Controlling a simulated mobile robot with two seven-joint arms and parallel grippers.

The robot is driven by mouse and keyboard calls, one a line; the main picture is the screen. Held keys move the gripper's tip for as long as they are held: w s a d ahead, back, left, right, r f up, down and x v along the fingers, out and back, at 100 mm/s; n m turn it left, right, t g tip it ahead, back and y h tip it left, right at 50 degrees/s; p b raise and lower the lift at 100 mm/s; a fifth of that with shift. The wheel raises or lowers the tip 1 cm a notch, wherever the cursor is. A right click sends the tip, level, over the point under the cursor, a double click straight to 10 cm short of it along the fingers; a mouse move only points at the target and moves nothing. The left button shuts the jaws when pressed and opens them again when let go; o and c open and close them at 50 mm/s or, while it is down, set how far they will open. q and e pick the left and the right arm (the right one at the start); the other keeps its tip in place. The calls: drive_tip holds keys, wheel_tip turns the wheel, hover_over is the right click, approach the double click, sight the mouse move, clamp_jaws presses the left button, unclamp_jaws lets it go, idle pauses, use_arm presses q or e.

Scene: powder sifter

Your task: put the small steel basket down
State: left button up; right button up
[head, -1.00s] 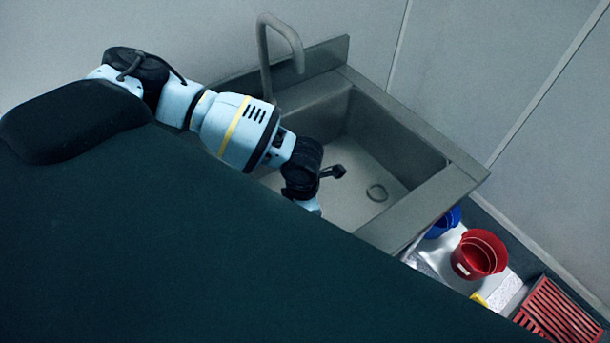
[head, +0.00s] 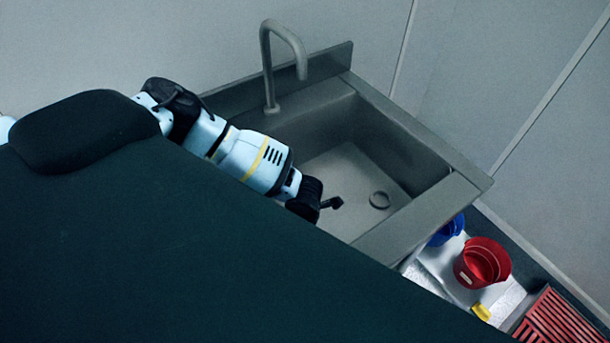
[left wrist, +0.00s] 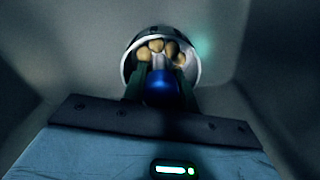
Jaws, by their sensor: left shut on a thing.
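The small steel basket (left wrist: 128,67) shows in the left wrist view as a round, shiny rim with several tan rounded lumps (left wrist: 157,46) inside. My left gripper (left wrist: 160,78) is shut, with its dark fingers at the near side of the basket. A blue rounded part (left wrist: 161,90) sits between the fingers; I cannot tell if it belongs to the basket. In the head view my left arm reaches over the near side of the sink (head: 415,215). The left gripper and basket are hidden there behind my dark body. My right gripper is not in view.
The sink has a tall faucet (head: 268,70) at the back and a drain ring (head: 379,200) in its floor. Right of it stand a red bucket (head: 481,264), a blue bucket (head: 447,231), a small yellow thing (head: 481,312) and a red slatted crate (head: 560,322).

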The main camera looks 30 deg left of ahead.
use_arm(q)
drive_tip(key=shift+f, duration=0.25)
drive_tip(key=shift+f, duration=0.15)
drive_tip(key=o, duration=1.1)
wheel_tip(320, 180, up, 12)
drive_tip(key=shift+r+p, duration=0.15)
drive_tip(key=shift+p, duration=0.2)
drive_tip(key=shift+w, duration=0.1)
